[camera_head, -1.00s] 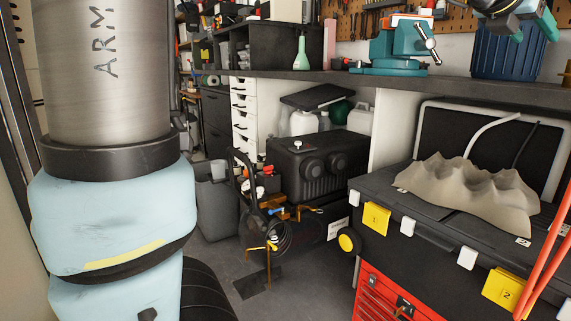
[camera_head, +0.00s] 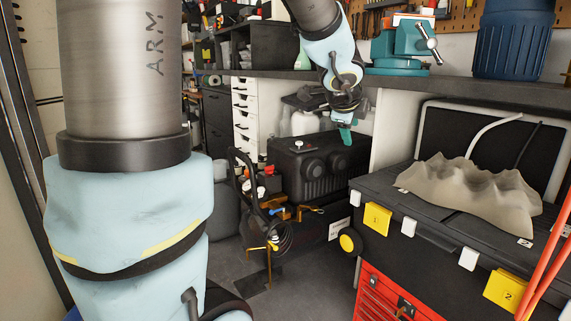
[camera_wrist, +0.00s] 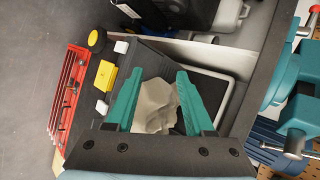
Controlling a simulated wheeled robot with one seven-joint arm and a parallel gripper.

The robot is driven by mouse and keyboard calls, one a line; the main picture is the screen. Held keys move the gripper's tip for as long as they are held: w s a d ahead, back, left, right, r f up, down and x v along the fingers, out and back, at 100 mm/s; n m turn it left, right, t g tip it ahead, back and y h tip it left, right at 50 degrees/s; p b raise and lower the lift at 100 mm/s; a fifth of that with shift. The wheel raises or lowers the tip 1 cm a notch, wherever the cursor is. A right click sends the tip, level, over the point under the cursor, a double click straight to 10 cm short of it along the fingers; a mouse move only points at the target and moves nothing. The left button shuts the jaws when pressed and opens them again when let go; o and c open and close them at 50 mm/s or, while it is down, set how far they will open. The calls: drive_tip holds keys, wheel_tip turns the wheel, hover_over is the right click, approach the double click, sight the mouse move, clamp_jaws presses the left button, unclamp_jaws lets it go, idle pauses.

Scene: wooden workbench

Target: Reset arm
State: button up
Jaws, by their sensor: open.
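My gripper (camera_head: 343,122) hangs at the end of my arm in the head view, in front of the workbench edge and above the black machine. In the wrist view the two teal fingers of my gripper (camera_wrist: 158,88) stand apart, and it is open. Nothing is held between them. Beyond the fingers, the beige wavy block (camera_wrist: 155,108) lies lower down on the black toolbox top. The same block (camera_head: 470,190) shows whole in the head view, well to the right of my gripper.
A teal vise (camera_head: 400,45) and a blue ribbed bin (camera_head: 513,40) stand on the workbench (camera_head: 470,92). Below are the black machine (camera_head: 310,170) and the black case (camera_head: 400,240) with yellow latches over red drawers (camera_head: 385,295). Grey floor is clear in front.

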drive_tip(key=s+a+f+n+g+y, duration=0.2)
drive_tip(key=a+f+n+y, duration=0.1)
drive_tip(key=a+f+n, duration=0.65)
drive_tip(key=s+a+f+n+g+p, duration=0.1)
drive_tip(key=s+a+f+n+g, duration=0.6)
drive_tip(key=s+a+n, duration=0.65)
wheel_tip(320, 180, up, 27)
drive_tip(key=d+t+p, duration=0.1)
drive_tip(key=p, duration=2.7)
drive_tip(key=shift+w+y, duration=0.15)
drive_tip(key=shift+y, duration=0.25)
